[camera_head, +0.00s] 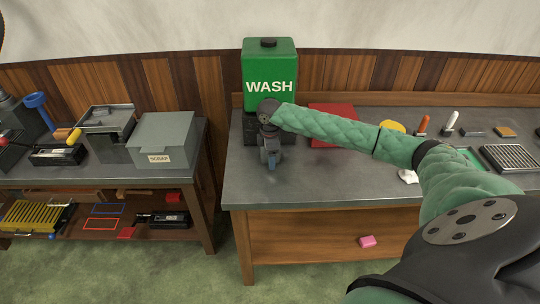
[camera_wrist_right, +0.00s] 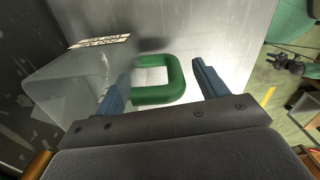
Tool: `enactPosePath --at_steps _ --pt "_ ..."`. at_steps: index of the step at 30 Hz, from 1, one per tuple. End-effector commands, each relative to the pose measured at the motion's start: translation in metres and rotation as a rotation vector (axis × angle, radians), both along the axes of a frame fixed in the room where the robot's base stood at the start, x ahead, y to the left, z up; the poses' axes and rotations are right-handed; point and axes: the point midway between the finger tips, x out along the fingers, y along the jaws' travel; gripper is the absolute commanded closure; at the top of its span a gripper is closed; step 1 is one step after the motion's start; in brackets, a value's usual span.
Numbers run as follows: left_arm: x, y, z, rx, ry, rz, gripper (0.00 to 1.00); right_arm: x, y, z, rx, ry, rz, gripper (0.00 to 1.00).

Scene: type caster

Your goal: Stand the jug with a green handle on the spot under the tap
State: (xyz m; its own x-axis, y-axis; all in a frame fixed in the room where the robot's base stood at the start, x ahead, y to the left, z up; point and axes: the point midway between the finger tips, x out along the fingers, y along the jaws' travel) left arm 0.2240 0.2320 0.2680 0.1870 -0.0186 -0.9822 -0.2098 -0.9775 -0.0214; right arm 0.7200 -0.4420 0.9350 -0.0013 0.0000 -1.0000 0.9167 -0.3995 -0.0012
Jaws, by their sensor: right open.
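The jug (camera_wrist_right: 75,85) is clear and see-through in the right wrist view, with a green loop handle (camera_wrist_right: 172,92) facing my right gripper (camera_wrist_right: 162,72). The gripper is open, with one blue finger on each side of the handle in the picture; I cannot tell whether either touches it. In the head view my right gripper (camera_head: 271,158) points down over the left part of the right bench, in front of the green WASH tank (camera_head: 269,80). My arm and gripper hide the jug there. The tap and the spot under it cannot be made out. My left gripper is out of view.
The right bench (camera_head: 320,180) has a red flat item (camera_head: 332,111) behind my arm and several small tools further right. A separate left bench holds a grey SCRAP box (camera_head: 160,138). A gap separates the benches. The bench front near my gripper is clear.

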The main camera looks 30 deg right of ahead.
Motion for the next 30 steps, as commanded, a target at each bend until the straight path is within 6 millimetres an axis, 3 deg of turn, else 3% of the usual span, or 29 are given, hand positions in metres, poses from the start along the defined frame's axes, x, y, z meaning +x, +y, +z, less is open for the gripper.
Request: enactPosePath --at_steps 8,15,30 --pt "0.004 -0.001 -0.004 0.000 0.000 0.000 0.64 0.001 0.000 0.010 0.001 -0.004 0.000 0.28" --pt "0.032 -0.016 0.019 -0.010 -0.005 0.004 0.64 0.001 0.000 0.045 0.001 -0.004 0.000 0.28" --pt "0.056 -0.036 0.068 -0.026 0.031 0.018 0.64 0.001 0.000 0.114 0.001 -0.001 0.000 0.28"
